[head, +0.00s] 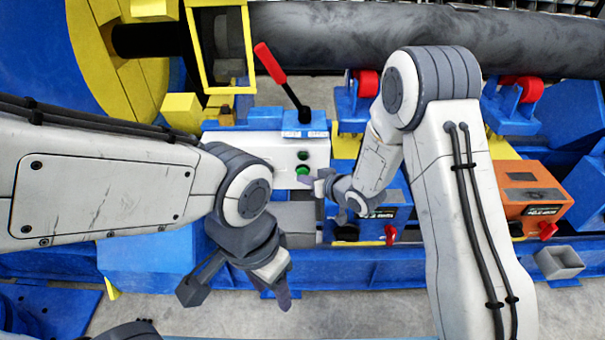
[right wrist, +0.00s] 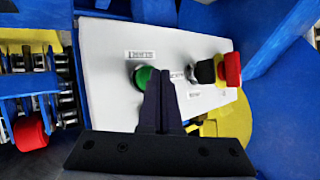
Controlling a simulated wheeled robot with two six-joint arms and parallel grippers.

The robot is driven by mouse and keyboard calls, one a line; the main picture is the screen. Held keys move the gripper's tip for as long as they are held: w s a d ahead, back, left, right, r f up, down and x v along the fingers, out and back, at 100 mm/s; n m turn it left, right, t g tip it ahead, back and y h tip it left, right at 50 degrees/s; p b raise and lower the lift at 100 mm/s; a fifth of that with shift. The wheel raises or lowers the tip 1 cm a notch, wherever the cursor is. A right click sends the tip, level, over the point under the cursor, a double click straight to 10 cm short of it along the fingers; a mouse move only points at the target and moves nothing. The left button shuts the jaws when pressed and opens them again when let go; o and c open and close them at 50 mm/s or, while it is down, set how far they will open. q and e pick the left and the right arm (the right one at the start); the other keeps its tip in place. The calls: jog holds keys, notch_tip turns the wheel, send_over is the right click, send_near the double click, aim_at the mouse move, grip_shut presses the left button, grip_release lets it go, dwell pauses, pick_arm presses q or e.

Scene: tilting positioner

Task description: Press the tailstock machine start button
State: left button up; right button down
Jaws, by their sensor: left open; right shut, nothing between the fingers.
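The green start button (right wrist: 146,76) sits on a white control panel (right wrist: 110,100), beside a label that appears to read START upside down. In the right wrist view my right gripper (right wrist: 158,74) is shut and empty, its tips overlapping the button's lower right part. In the head view the green button (head: 302,170) shows just above my right gripper (head: 309,182). The tips are at or very close to it; I cannot tell whether they touch. My left gripper (head: 236,296) is open and empty, low in the head view, apart from the panel.
A black knob (right wrist: 205,72) and a red mushroom button (right wrist: 230,69) with a yellow collar stand right of the green button. A red-handled lever (head: 270,62) rises behind the panel.

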jog(key=shift+w, duration=0.4)
jog(key=shift+s, duration=0.1)
dwell(0.5)
jog(key=shift+s, duration=0.8)
jog(key=s+b, duration=0.1)
jog(key=s, duration=0.4)
dwell(0.7)
